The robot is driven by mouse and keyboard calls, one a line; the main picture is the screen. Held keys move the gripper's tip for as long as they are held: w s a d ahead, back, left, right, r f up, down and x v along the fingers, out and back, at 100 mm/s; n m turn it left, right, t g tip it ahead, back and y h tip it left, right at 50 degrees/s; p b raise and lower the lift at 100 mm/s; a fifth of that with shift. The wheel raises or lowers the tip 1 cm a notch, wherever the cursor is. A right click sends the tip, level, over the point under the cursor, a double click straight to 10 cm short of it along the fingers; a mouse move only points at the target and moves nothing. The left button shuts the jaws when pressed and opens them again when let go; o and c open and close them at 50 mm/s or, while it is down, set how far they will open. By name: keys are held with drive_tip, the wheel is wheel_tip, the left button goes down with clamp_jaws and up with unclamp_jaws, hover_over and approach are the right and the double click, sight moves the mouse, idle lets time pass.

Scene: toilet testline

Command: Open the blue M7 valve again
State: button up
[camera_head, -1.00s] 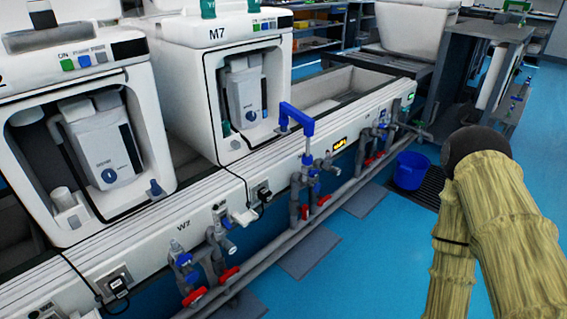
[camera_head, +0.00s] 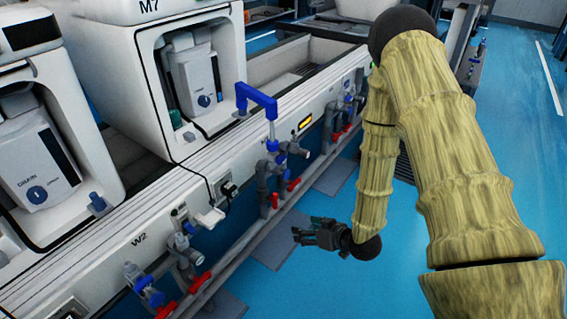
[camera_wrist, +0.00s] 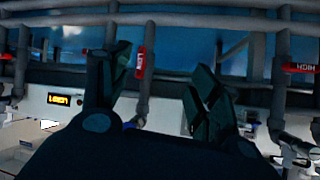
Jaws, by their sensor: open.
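The M7 unit (camera_head: 150,70) is the white machine at upper left of the head view. Below its right front is a pipe cluster with a blue bent pipe (camera_head: 258,96), blue valve parts (camera_head: 272,146) and red handles (camera_head: 293,184). I cannot tell which blue part is the M7 valve or its handle position. My gripper (camera_head: 303,234) is open and empty, low in front of the pipes, apart from them in the head view. In the wrist view my gripper (camera_wrist: 160,76) has spread fingers, with a red LOW handle (camera_wrist: 140,62) on a pipe visible between them.
Another pipe cluster with red handles (camera_head: 196,284) stands at lower left, under the W2 label. A further cluster (camera_head: 345,108) is to the right. A horizontal pipe runs along the bench front. The blue floor (camera_head: 520,150) at right is clear.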

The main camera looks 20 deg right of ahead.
drive_tip(key=w+d+r+n+t+y, duration=0.25)
drive_tip(key=w+r, duration=0.35)
drive_tip(key=r, duration=0.3)
drive_tip(key=n+t+y+b, duration=0.1)
drive_tip(key=n+t+y, duration=0.1)
drive_tip(key=y, duration=0.1)
approach(285, 160)
drive_tip(key=shift+g, duration=0.25)
drive_tip(key=b+x, duration=0.1)
drive_tip(key=x, duration=0.2)
drive_tip(key=b+x, duration=0.1)
drive_tip(key=x, duration=0.2)
drive_tip(key=b+x, duration=0.1)
drive_tip(key=x, duration=0.2)
drive_tip(key=shift+w+a+r, duration=0.25)
drive_tip(key=shift+r, duration=0.05)
drive_tip(key=c, duration=1)
